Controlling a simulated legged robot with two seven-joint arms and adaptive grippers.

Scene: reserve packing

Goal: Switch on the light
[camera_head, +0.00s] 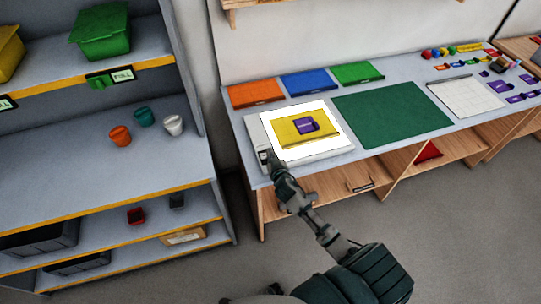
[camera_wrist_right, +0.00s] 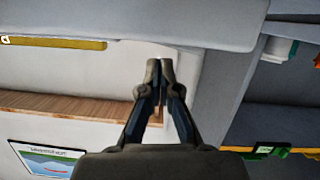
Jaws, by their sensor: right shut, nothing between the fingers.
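A flat light box (camera_head: 253,128) stands at the left end of the grey table, and its top panel (camera_head: 334,143) looks bright white. A yellow tray (camera_head: 287,136) with a purple piece (camera_head: 306,125) lies on the panel. A small dark and light control (camera_head: 263,156) shows at the box's front left edge. My right gripper (camera_head: 272,157) is at that edge, right beside the control; I cannot tell whether they touch. In the wrist view the right gripper (camera_wrist_right: 160,66) has its fingers together and empty. My left gripper is not in view.
Orange (camera_head: 256,93), blue (camera_head: 305,81) and green (camera_head: 357,72) trays lie behind the box. A green mat (camera_head: 392,113) lies to its right, with a white grid board (camera_head: 466,97) beyond. A grey shelf unit (camera_head: 100,185) with cups and bins stands at left.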

